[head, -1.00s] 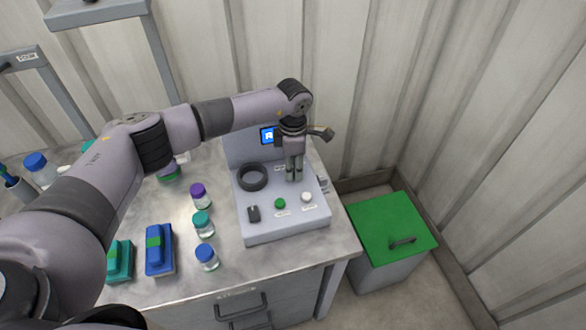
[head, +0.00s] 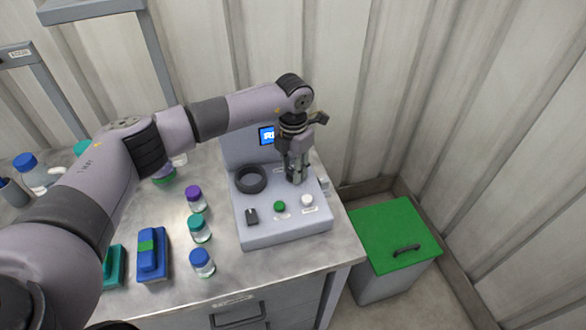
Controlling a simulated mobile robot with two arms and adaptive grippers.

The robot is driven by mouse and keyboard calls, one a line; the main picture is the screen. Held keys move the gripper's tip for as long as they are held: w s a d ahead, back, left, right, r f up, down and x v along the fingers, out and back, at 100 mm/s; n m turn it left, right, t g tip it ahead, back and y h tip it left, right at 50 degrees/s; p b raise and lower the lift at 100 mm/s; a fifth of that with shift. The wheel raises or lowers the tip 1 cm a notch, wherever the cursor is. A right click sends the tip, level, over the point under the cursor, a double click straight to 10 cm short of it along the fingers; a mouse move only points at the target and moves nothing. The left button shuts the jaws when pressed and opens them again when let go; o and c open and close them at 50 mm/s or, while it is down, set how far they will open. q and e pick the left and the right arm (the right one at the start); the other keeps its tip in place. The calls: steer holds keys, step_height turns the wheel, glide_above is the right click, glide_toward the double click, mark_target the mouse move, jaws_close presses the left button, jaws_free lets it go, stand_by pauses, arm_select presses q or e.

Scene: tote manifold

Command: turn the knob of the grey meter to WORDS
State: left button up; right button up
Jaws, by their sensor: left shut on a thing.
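The grey meter (head: 285,230) stands on the right part of the metal table. It has a black ring (head: 251,179), a black switch (head: 252,216), a green button (head: 280,206) and a white button (head: 307,200). Its blue screen (head: 267,136) is partly covered by my arm, so its text is not fully readable. My left gripper (head: 297,178) points down at the right back of the meter's panel and is shut. The knob between its fingers is mostly hidden by them. My right gripper is not in view.
Bottles with purple (head: 194,191), teal (head: 197,221) and blue (head: 202,256) caps stand left of the meter. A blue box (head: 152,262) lies further left. A green-lidded bin (head: 394,233) stands on the floor to the right. Corrugated walls close the back and right.

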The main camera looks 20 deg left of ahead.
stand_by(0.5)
arm_select(q)
steer(key=o, duration=1.1)
steer(key=shift+o, duration=0.2)
step_height(320, 180, up, 12)
